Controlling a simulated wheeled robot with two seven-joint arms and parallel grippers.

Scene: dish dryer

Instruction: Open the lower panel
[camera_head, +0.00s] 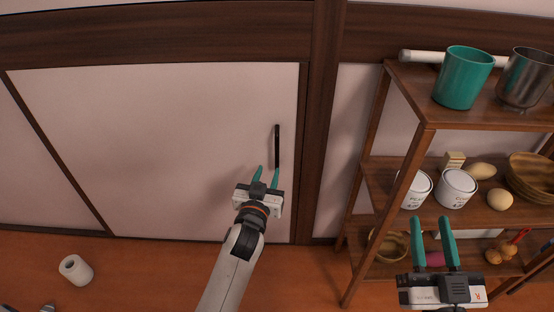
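The lower panel (160,140) is a large white panel in a dark wooden frame, and it looks closed. A black vertical handle (277,147) is on it near its right edge. My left gripper (268,170) is in front of the panel, close to the handle's lower end. Its teal fingers are apart and point up at the handle; I cannot tell whether they touch it. My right gripper (431,222) is open and empty, in front of the shelf at the lower right.
A wooden shelf (428,120) stands right of the panel, holding a teal cup (463,77), a metal pot (524,78), white cans (457,188) and food items. A white paper roll (75,270) is on the orange floor at the lower left. The floor between is mostly clear.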

